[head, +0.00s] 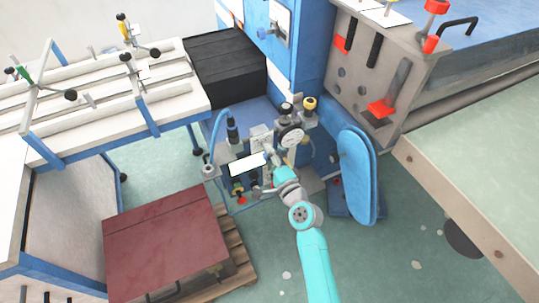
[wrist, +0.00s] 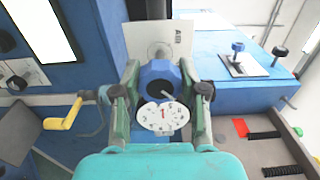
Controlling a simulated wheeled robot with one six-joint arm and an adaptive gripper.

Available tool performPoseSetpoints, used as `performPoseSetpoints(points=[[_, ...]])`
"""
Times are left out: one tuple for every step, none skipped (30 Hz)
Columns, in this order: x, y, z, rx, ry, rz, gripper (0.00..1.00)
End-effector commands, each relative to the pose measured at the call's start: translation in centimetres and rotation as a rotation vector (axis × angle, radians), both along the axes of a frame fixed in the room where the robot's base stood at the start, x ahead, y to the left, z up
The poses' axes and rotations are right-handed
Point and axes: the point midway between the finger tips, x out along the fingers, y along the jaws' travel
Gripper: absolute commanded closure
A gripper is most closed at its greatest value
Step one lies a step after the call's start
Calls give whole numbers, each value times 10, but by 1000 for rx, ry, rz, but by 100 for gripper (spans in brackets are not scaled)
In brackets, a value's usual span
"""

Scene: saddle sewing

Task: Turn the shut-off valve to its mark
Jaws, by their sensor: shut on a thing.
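My gripper (wrist: 160,80) is shut on a blue part (wrist: 158,70) with a dark round hole, which I take to be the shut-off valve's handle. One finger is on each side of it in the wrist view. A white round dial with small marks (wrist: 162,116) sits just in front of the blue part; its marks are too small to read. In the head view my gripper (head: 271,158) reaches into the cluster of fittings, and the valve cannot be made out there.
A round gauge (head: 291,135) and a yellow-topped knob (head: 310,103) stand close to my gripper. A white plate (head: 248,165) lies to its left. A yellow crank (wrist: 65,115) shows at left in the wrist view.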

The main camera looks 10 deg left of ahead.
Motion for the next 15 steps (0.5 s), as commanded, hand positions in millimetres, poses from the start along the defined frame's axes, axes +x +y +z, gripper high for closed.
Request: performPoseSetpoints(points=[[0, -1, -1, 2, 3, -1, 93], [0, -1, -1, 3, 3, -1, 93], [0, 0, -1, 3, 3, -1, 93], [0, 0, -1, 3, 3, -1, 93], [0, 0, -1, 3, 3, -1, 93], [0, 0, -1, 2, 3, -1, 93], [0, 0, -1, 2, 3, -1, 93], [0, 0, -1, 2, 3, -1, 93], [0, 0, -1, 2, 3, -1, 93], [0, 0, -1, 2, 3, -1, 56], [0, 0, -1, 2, 3, -1, 48], [0, 0, -1, 2, 3, -1, 38], [0, 0, -1, 1, 2, -1, 32], [0, 0, -1, 1, 2, 0, 32], [0, 0, -1, 1, 2, 0, 32]])
